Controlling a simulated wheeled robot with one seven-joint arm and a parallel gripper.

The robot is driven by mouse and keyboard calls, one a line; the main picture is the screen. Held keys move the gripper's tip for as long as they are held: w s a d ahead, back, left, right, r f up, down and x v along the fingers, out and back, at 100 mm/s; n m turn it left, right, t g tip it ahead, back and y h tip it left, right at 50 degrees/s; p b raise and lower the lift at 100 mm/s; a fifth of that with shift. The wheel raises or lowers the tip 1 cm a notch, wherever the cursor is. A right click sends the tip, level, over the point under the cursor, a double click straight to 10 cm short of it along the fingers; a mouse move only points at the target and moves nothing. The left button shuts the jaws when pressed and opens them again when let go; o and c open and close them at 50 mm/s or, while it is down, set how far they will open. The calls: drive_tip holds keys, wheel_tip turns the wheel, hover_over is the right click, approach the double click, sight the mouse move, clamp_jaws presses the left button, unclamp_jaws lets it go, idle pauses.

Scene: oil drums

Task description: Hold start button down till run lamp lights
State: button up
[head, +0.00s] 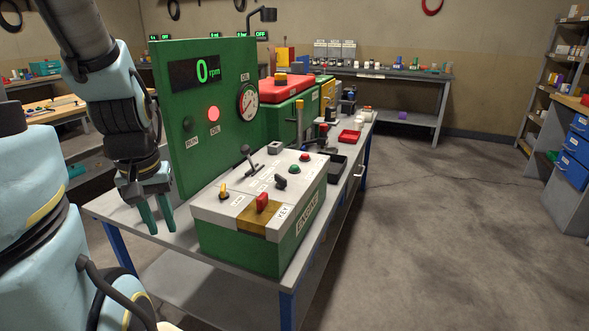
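The control box (230,245) marked ENGINE stands on the bench, with a green button (294,168) and a red button (305,157) on its top right. Their labels are too small to read; the green one looks like the start button. A red key switch (262,200) is at the front. On the green panel (180,80), the run lamp (188,124) is dark, the oil lamp (213,113) glows red and the display (194,72) reads 0 rpm. My gripper (157,220) points down left of the box, apart from the buttons, its green fingers apart and empty.
The box top also carries a black lever (249,158), a yellow knob (223,191) and a black knob (280,182). The upright panel stands behind my gripper. A black tray (336,165) and a red tray (349,136) lie beyond the box. Floor at right is clear.

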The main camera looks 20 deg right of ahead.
clamp_jaws()
idle(0.9)
